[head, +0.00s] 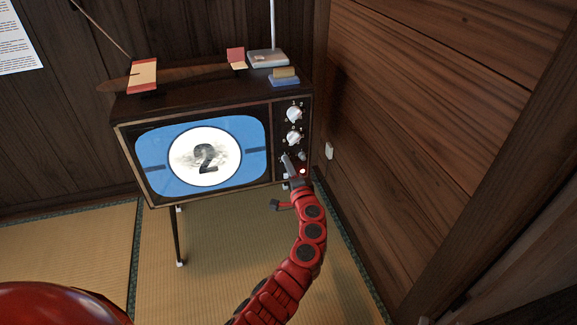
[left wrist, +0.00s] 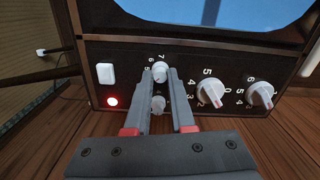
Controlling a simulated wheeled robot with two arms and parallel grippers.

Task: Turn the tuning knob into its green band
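An old television set (head: 135,107) stands in the corner with a control panel on its right side. Two large white knobs (head: 294,114) sit high on the panel, with smaller knobs below. My left gripper (head: 287,160) is at the lower panel. In the left wrist view its two grey fingers lie on either side of a small white knob (left wrist: 160,71); whether they touch it is unclear. A second small knob (left wrist: 158,103) shows between the fingers. The large knobs (left wrist: 212,93) are to the right. I see no green band. My right gripper is out of view.
A wooden wall (head: 410,110) stands close on the right. Tatami floor (head: 85,250) lies open in front.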

